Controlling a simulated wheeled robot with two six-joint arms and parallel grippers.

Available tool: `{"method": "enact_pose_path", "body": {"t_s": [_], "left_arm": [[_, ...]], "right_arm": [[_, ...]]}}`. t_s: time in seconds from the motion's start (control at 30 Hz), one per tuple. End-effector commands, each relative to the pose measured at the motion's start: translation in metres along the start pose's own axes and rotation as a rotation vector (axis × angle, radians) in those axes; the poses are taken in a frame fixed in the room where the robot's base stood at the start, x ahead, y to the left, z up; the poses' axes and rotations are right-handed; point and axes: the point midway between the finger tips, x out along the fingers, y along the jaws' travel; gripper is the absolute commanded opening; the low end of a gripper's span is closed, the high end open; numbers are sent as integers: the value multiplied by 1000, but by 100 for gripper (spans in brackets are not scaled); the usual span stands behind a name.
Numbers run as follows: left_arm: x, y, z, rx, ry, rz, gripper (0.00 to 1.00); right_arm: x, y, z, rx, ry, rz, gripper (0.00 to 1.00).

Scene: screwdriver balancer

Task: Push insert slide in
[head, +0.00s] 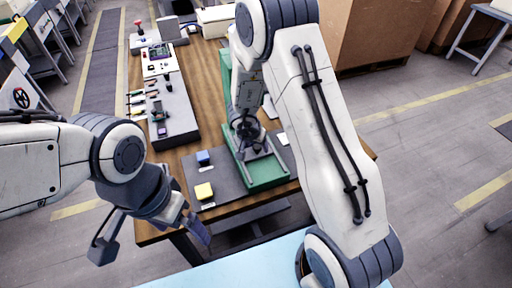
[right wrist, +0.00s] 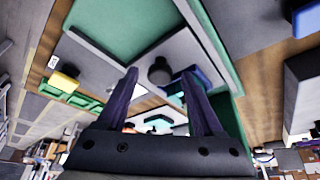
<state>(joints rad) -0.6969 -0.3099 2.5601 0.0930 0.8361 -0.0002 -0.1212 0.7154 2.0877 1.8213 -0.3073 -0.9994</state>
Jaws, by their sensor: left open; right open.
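A long green base (head: 268,183) with grey rails lies on the table, partly hidden by my right arm. In the right wrist view the green surface (right wrist: 125,25) fills the top, with a grey slide plate (right wrist: 205,45) and a dark round knob (right wrist: 159,70). My right gripper (right wrist: 160,75) is open, its two dark fingers either side of the knob in that view; I cannot tell whether they touch it. In the head view my right gripper (head: 250,135) is over the green base, its fingertips unclear. My left gripper (head: 152,240) is open and empty, off the table's near left corner.
A blue block (head: 203,158) and a yellow block (head: 204,191) sit on a dark grey mat left of the green base. A grey tool rack (head: 178,112) with several tools stands further left.

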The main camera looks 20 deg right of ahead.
Motion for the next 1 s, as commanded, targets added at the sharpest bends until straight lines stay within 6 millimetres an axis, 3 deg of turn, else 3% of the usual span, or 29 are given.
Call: {"method": "enact_pose_path", "body": {"t_s": [0.2, 0.23, 0.4, 1.0], "left_arm": [[0, 0, 0, 0, 0, 0, 98], [0, 0, 0, 0, 0, 0, 98], [0, 0, 0, 0, 0, 0, 98], [0, 0, 0, 0, 0, 0, 98]], "right_arm": [[0, 0, 0, 0, 0, 0, 68], [0, 0, 0, 0, 0, 0, 64], [0, 0, 0, 0, 0, 0, 0], [0, 0, 0, -1, 0, -1, 0]]}}
